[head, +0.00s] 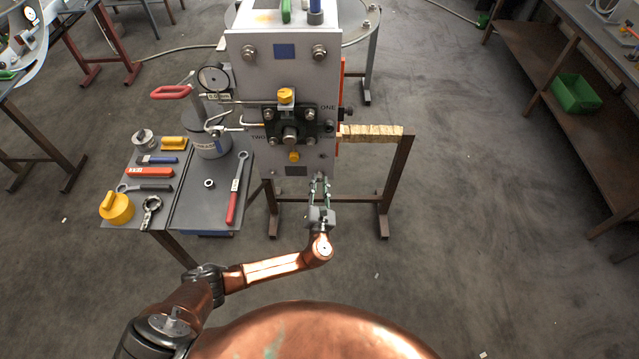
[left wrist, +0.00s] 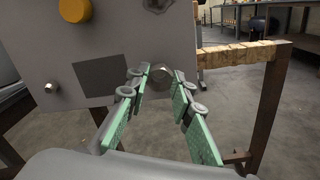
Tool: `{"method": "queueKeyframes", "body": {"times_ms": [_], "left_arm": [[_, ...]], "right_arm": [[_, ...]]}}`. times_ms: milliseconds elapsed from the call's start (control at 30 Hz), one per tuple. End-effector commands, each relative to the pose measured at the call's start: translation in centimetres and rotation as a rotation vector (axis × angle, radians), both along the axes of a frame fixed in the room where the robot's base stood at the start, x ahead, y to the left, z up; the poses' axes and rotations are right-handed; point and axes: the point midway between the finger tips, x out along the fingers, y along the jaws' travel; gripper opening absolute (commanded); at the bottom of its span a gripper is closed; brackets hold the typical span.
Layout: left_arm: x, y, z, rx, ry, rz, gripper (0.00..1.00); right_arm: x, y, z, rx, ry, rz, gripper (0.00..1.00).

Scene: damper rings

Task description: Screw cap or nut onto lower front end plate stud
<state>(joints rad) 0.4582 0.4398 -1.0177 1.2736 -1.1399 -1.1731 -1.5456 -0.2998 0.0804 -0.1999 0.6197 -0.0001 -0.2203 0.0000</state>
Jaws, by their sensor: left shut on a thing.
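The grey end plate (head: 252,75) of the machine stands upright in the middle of the head view. In the left wrist view its lower face (left wrist: 40,40) fills the upper left, with a small metal stud end (left wrist: 51,88) at lower left. My left gripper (head: 320,180) is at the plate's lower right corner. In the left wrist view its green-padded fingers (left wrist: 160,76) are shut on a small grey metal cap or nut (left wrist: 160,72) at their tips. The fingers partly hide it, and I cannot tell whether it sits on a stud thread. My right gripper is not in view.
A side table (head: 185,210) at left holds a loose nut (head: 209,184), a red-handled wrench (head: 237,190), a yellow cap (head: 117,208) and a grey canister (head: 211,140). A brown stand (head: 397,185) with a wrapped bar (head: 372,132) is right of the plate.

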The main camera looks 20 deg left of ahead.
Motion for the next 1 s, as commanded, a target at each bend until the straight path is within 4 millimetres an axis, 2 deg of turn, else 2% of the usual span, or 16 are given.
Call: {"method": "queueKeyframes", "body": {"times_ms": [1000], "left_arm": [[1.6, 0.4, 0.0, 0.0, -0.001, 0.0, 0.0]], "right_arm": [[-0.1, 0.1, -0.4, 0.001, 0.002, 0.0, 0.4]]}}
